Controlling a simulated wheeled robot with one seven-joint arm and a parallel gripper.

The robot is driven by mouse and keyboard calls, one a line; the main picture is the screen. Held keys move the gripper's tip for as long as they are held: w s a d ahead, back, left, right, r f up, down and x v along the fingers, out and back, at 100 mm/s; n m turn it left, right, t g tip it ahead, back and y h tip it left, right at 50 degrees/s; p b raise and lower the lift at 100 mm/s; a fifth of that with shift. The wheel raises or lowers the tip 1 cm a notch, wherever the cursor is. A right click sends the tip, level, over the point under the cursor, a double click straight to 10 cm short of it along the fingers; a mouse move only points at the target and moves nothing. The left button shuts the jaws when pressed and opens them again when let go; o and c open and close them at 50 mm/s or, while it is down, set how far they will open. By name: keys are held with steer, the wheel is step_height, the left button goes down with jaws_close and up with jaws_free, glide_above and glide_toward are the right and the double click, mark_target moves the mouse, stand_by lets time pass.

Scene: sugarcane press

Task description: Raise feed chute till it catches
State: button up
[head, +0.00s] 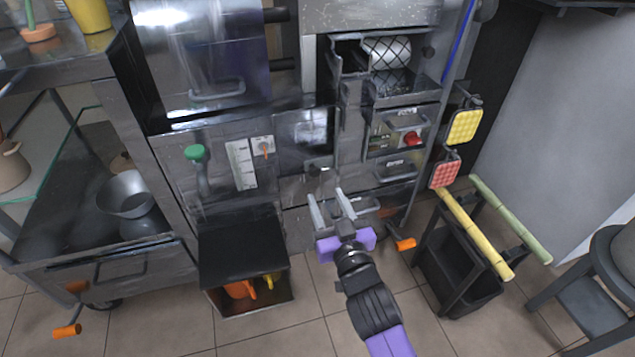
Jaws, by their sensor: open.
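The steel press stands in the middle of the head view, with a mesh-guarded roller opening (388,62) at its upper right. I cannot tell for sure which part is the feed chute. A steel panel (297,186) with a small handle (318,163) is low on the front, below the roller opening, and may be it. My gripper (326,196), purple at its base, is in front of that low part. Its two fingers are apart and point at the press, just below the handle. Nothing shows between them. The fingers hide some of the surface behind, and I cannot tell whether they touch it.
A green knob (194,153) and a black-topped bin (243,250) are left of my gripper. A red button (411,139) and yellow and red pads (463,127) are to the right. A dark rack (457,262) with cane sticks (478,236) and a stool (597,290) limit the right side.

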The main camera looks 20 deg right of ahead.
mark_target(315, 173)
steer(key=shift+w+b, duration=1.1)
steer(key=shift+w, duration=2.7)
steer(key=shift+r, duration=0.1)
jaws_close()
